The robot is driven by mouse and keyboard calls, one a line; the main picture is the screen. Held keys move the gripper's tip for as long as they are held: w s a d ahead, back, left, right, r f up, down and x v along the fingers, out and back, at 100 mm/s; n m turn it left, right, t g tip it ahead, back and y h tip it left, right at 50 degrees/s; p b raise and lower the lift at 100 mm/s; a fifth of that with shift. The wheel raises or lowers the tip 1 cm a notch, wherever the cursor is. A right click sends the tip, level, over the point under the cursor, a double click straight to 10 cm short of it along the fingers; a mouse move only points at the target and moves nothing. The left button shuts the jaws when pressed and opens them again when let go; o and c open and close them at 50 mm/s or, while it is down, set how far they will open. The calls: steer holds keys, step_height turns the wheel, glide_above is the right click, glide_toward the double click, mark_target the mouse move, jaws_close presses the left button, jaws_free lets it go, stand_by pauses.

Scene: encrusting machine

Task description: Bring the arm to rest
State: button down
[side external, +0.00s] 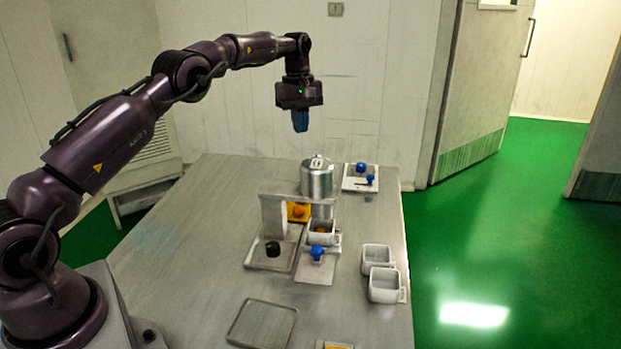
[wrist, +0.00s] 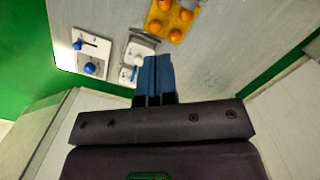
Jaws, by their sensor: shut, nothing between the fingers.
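My gripper (side external: 300,121) hangs pointing down from my raised arm, high above the far part of the metal table (side external: 185,235). Its blue fingers are closed together and hold nothing. In the wrist view the shut fingers (wrist: 158,75) point toward the table, with a clear gap to everything below. Nothing touches the gripper in either view.
The encrusting machine with a metal cylinder (side external: 317,180) stands below the gripper. A white panel with blue knobs (side external: 347,183) lies behind it. Two white containers (side external: 376,257) sit at right, an empty tray (side external: 262,324) in front. The table's left side is clear.

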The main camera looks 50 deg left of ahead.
steer(key=shift+r, duration=0.2)
